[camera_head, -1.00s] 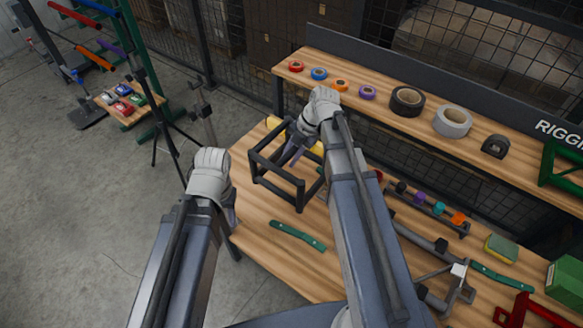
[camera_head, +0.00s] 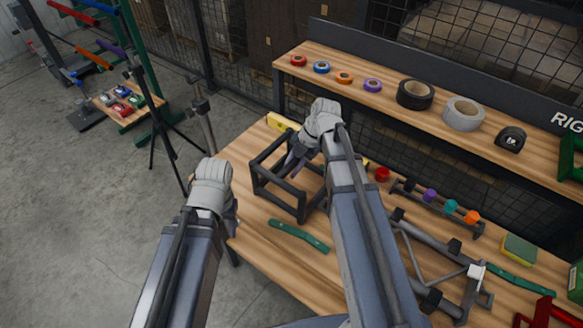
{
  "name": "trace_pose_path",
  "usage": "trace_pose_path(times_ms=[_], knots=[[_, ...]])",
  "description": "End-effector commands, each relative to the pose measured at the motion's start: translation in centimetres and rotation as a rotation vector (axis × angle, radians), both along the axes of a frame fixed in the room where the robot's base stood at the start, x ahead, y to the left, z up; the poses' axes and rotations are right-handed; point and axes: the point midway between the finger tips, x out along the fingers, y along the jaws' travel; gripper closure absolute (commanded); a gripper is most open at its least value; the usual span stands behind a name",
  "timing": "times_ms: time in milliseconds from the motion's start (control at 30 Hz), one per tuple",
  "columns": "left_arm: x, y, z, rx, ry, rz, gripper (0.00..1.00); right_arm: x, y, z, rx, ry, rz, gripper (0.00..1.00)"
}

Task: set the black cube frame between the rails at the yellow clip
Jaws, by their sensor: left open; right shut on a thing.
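The black cube frame (camera_head: 264,189) is an open cube of dark bars over the left part of the wooden table. My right gripper (camera_head: 292,160) is shut on it from above, at its upper far side. I cannot tell whether the frame touches the tabletop. My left gripper (camera_head: 232,218) is open and empty, left of the frame by the table's left edge; its fingers are mostly hidden by its wrist. A rack of grey rails (camera_head: 425,239) lies at the right of the table, partly behind my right arm. I cannot make out a yellow clip on it.
A yellow bar (camera_head: 281,122) lies behind the frame. A green strap (camera_head: 298,236) lies in front of it. A red roll (camera_head: 382,174), a row of coloured knobs (camera_head: 450,206) and a sponge (camera_head: 519,249) are to the right. A raised shelf (camera_head: 388,101) holds tape rolls.

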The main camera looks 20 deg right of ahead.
Motion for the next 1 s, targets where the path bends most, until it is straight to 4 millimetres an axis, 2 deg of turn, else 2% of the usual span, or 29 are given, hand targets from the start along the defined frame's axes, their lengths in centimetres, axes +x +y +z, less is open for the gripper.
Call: trace_pose_path(times_ms=[33, 100, 500, 533, 600, 767, 1000], knots=[[0.00, 0.00, -1.01, 0.000, 0.000, 0.000, 0.50, 0.00, 0.03, -0.99, 0.001, 0.000, 0.000, 1.00], [0.00, 0.00, -1.28, 0.000, 0.000, 0.000, 0.50, 0.00, 0.04, -1.26, 0.001, 0.000, 0.000, 1.00], [0.00, 0.00, -1.40, 0.000, 0.000, 0.000, 0.50, 0.00, 0.03, -1.38, 0.001, 0.000, 0.000, 1.00], [0.00, 0.00, -1.30, 0.000, 0.000, 0.000, 0.50, 0.00, -0.01, -1.30, 0.000, 0.000, 0.000, 0.69], [0.00, 0.00, -1.28, 0.000, 0.000, 0.000, 0.50, 0.00, 0.00, -1.28, 0.000, 0.000, 0.000, 0.61], [0.00, 0.00, -1.28, 0.000, 0.000, 0.000, 0.50, 0.00, 0.00, -1.28, 0.000, 0.000, 0.000, 0.43], [0.00, 0.00, -1.26, 0.000, 0.000, 0.000, 0.50, -0.01, 0.00, -1.26, 0.000, 0.000, 0.000, 0.42]])
